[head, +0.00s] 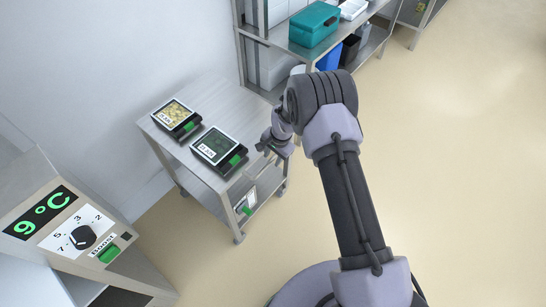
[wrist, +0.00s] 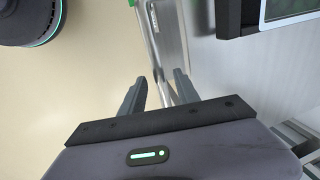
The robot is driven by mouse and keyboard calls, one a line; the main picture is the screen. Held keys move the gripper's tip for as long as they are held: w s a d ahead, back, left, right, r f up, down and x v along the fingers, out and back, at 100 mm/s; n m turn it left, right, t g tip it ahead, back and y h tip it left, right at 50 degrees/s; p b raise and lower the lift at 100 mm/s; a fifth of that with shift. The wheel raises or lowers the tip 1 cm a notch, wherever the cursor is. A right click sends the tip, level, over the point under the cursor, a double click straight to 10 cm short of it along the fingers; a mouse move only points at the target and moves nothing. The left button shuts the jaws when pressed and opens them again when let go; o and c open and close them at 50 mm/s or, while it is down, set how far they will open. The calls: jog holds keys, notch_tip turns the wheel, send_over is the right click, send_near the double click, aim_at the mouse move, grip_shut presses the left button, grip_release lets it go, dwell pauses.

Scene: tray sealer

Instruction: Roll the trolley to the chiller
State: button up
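The trolley (head: 195,165) is a grey metal cart on castors, standing by the wall left of my arm. Two dark trays with green tabs, a yellow-filled one (head: 176,115) and a green-filled one (head: 218,148), sit on its top. The chiller (head: 75,235), with a green 9 °C display, a dial and a green Boost button, is at the lower left. My gripper (head: 274,146) is at the trolley's right end. In the wrist view its fingers (wrist: 161,76) are apart, with a metal rail of the trolley (wrist: 157,45) running between them. Whether they touch it is unclear.
A metal shelf rack (head: 275,42) with a teal box (head: 314,24) and bins stands behind the trolley. A lower shelf of the trolley holds a labelled item with a green tab (head: 246,202). Open beige floor (head: 460,150) lies to the right; some floor shows between trolley and chiller.

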grip_shut()
dwell(1.3)
